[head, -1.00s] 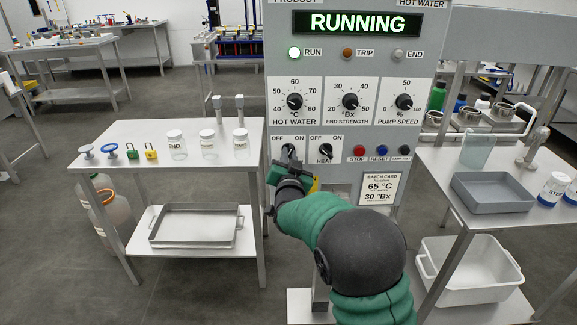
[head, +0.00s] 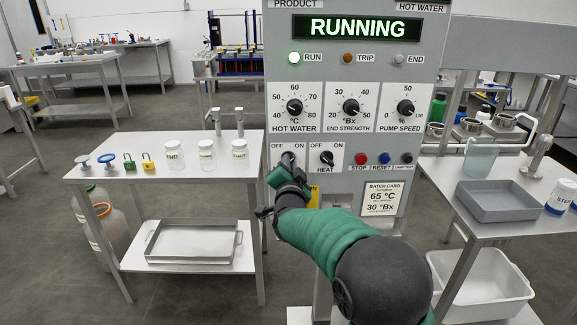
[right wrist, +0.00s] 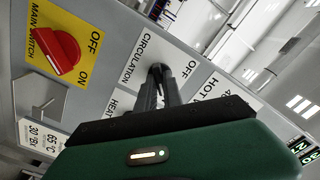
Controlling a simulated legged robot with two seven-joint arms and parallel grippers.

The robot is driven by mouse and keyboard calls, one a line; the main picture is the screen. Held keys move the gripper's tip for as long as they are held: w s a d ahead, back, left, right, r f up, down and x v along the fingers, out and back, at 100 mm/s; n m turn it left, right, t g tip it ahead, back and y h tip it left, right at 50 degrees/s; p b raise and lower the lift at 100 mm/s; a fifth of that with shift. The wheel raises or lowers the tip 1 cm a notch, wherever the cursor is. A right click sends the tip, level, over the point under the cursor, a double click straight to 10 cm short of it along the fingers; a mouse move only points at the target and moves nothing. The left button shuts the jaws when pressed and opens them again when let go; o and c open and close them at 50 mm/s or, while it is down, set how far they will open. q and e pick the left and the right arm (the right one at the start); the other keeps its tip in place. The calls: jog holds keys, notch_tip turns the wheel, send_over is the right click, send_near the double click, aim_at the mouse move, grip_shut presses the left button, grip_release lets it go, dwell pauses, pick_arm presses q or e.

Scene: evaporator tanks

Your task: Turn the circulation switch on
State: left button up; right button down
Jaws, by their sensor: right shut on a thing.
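The circulation switch is the left of two black knobs marked OFF and ON on the grey panel in the head view; its knob (head: 289,157) shows just above my right gripper (head: 288,169). In the right wrist view, the "CIRCULATION" label is beside the knob (right wrist: 156,69), and my right gripper (right wrist: 156,82) has both fingers closed on it. The fingers hide much of the knob, so I cannot tell clearly which way it points. My left gripper is not in view.
The heat switch (head: 326,158) is close on the right, with the stop button (head: 361,158) beyond it. The red main switch (right wrist: 56,50) is on a yellow plate. A table (head: 130,150) with jars and padlocks stands left. The display (head: 358,27) reads RUNNING.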

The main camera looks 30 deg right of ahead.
jog(key=shift+a+f, duration=0.1)
jog(key=shift+f, duration=0.25)
jog(key=c, duration=1.5)
grip_release()
jog(key=shift+r, duration=0.15)
jog(key=p+v, duration=0.1)
jog(key=v, duration=1.5)
jog(key=shift+s, duration=0.4)
jog(key=shift+a, duration=0.1)
